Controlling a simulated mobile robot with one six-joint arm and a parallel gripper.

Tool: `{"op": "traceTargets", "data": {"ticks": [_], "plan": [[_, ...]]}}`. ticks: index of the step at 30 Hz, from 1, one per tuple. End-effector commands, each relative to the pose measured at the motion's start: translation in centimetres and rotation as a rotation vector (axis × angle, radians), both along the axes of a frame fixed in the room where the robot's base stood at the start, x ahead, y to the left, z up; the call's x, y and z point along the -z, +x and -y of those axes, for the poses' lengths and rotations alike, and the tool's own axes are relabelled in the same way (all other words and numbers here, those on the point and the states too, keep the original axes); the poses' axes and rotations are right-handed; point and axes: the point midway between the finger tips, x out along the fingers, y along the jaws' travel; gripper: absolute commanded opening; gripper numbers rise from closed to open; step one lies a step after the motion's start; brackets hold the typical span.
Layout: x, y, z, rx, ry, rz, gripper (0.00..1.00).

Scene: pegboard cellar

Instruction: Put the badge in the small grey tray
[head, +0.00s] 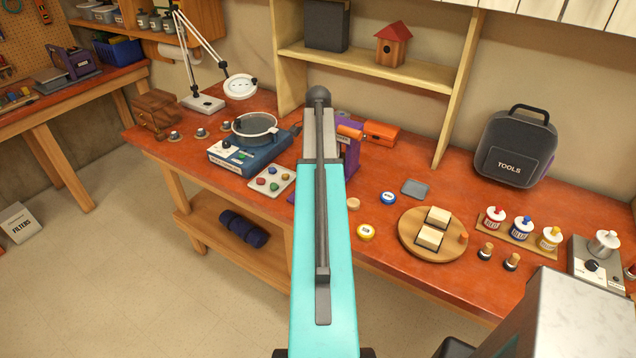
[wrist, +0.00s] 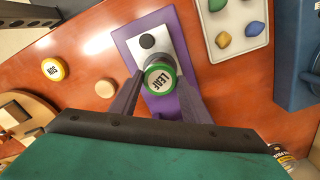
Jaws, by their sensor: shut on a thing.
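In the wrist view, my gripper (wrist: 160,85) is shut on a round badge (wrist: 161,78) with a green rim and the word LEAF. The badge is over the purple press (wrist: 187,100) with its pale plate and black round pad; I cannot tell whether it touches the press. In the head view, my arm hides the gripper and the held badge. The small grey tray (head: 414,188) lies on the bench to the right of the press and looks empty.
A yellow SUN badge (head: 366,232), a blue badge (head: 388,198) and a plain wooden disc (head: 353,204) lie near the tray. A round wooden board (head: 408,245) with two blocks is in front of it. The orange box (head: 381,134) and TOOLS bag (head: 513,150) stand behind.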

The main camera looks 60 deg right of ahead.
Motion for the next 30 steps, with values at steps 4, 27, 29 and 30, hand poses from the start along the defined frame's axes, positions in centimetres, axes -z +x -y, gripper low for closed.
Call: {"op": "traceTargets", "data": {"ticks": [4,27,29,30], "plan": [[-0.6,0.0,0.0,0.000,0.000,0.000,0.28],[-2.1,0.0,0.0,0.000,0.000,0.000,0.28],[-2.1,0.0,0.0,0.000,0.000,0.000,0.28],[-2.1,0.0,0.0,0.000,0.000,0.000,0.28]]}}
